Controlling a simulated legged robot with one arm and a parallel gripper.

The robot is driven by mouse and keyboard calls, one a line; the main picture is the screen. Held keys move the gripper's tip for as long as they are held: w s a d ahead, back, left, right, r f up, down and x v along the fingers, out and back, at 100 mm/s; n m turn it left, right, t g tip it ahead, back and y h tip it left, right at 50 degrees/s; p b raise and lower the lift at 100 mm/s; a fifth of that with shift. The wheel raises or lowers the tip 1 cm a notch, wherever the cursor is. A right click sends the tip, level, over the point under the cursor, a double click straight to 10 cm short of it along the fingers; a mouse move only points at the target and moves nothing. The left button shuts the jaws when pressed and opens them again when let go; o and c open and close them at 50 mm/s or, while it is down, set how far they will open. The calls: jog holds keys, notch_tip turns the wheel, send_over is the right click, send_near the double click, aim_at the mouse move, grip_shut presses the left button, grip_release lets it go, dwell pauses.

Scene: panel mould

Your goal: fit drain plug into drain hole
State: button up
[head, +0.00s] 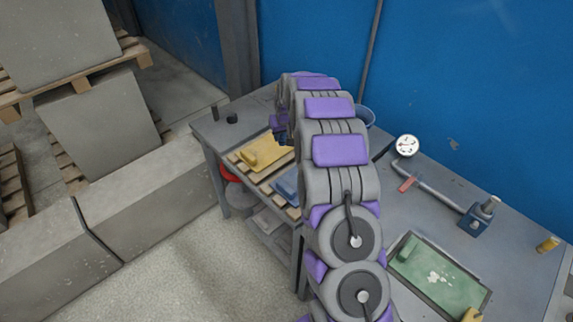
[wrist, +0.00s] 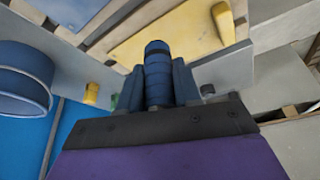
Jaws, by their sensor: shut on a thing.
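My gripper (wrist: 158,76) has two blue fingers shut around a ribbed dark blue cylinder, the drain plug (wrist: 158,62). Its darker rounded end sticks out past the fingertips in the wrist view. In the head view my gripper (head: 281,126) shows only partly, behind my own arm, above the back of the left workbench and near the yellow float. The plug cannot be made out clearly there. I cannot pick out the drain hole in either view.
A yellow float (head: 266,152) lies on slats on the left bench (head: 207,132); a blue one (head: 286,187) is beside it. Two dark cylinders stand behind. A blue bucket (head: 367,116) is behind my arm.

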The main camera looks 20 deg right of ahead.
jog(key=w+d, duration=0.1)
jog(key=d, duration=0.2)
jog(key=b, duration=0.2)
send_near(286, 157)
jog(key=shift+w+a+f, duration=0.3)
jog(key=shift+w+f, duration=0.15)
jog(key=shift+w, duration=0.3)
jog(key=shift+d+f+b, duration=0.15)
jog(key=shift+f, duration=0.75)
jog(key=shift+d+f+b, duration=0.15)
jog(key=shift+f, duration=0.8)
jog(key=shift+r, duration=0.1)
jog(key=shift+a, duration=0.15)
jog(key=o, duration=1)
jog(key=shift+o, duration=0.2)
